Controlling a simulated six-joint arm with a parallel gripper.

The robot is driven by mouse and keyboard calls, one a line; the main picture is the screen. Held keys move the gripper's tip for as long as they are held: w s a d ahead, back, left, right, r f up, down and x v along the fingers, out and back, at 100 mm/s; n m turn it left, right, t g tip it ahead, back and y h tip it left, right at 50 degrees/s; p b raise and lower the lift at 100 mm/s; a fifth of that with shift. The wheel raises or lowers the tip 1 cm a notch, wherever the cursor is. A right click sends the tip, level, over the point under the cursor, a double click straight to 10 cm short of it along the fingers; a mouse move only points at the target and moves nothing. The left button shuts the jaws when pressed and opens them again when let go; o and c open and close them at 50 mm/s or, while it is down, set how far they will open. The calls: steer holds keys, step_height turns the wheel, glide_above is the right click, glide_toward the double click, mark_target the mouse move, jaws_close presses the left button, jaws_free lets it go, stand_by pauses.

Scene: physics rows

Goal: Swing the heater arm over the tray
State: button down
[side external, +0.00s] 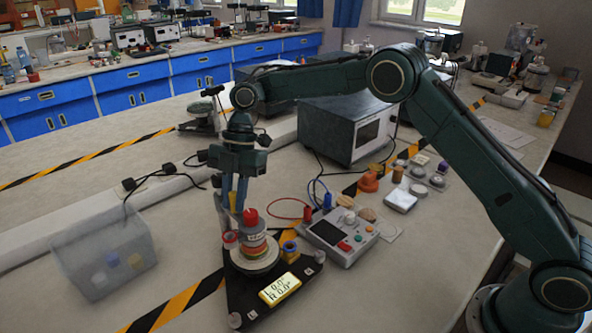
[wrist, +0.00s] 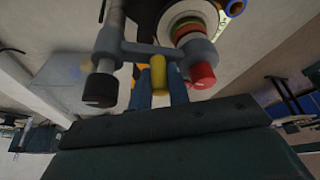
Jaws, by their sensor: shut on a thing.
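My gripper (side external: 232,200) points down at the left of a black three-cornered base (side external: 262,310). In the wrist view its blue fingers (wrist: 159,92) are shut on a yellow grip (wrist: 158,74), which joins a grey crossbar (wrist: 150,50), seemingly the heater arm. A red-ended cylinder (wrist: 201,76) and a dark-ended one (wrist: 101,88) hang from the bar's ends. A round pale plate (side external: 240,262) with a stack of coloured rings (side external: 254,240) sits on the base. I cannot tell for certain which part is the tray. The fingers hide part of the grip.
A yellow readout (side external: 280,289) is on the base's front. A clear bin (side external: 103,255) with small pieces stands at left. A grey control box (side external: 340,236) with cables is close at right. A large dark instrument (side external: 345,130) stands behind. Bench between bin and base is clear.

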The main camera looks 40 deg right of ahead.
steer(key=shift+d, duration=0.1)
stand_by(0.3)
steer(key=c, duration=1.6)
jaws_free()
steer(key=w+a+m+t, duration=0.4)
steer(key=a+m+t, duration=0.15)
steer(key=m, duration=0.95)
steer(key=s+d+r+h, duration=0.1)
steer(key=s+d+r, duration=0.1)
steer(key=r, duration=0.5)
steer(key=s+d+r, duration=0.2)
steer(key=s+r, duration=0.1)
steer(key=r, duration=0.4)
steer(key=s+d+r+m, duration=0.2)
steer(key=s+d+r, duration=0.1)
steer(key=s+d, duration=0.4)
steer(key=s+d+r+m+t+h, duration=0.1)
steer(key=s+d+r+m, duration=0.1)
steer(key=s+d, duration=0.5)
steer(key=s+r, duration=0.1)
steer(key=s, duration=0.3)
steer(key=shift+s+d+m+h, duration=0.25)
steer(key=shift+d+m+h, duration=0.05)
steer(key=shift+d+m, duration=0.1)
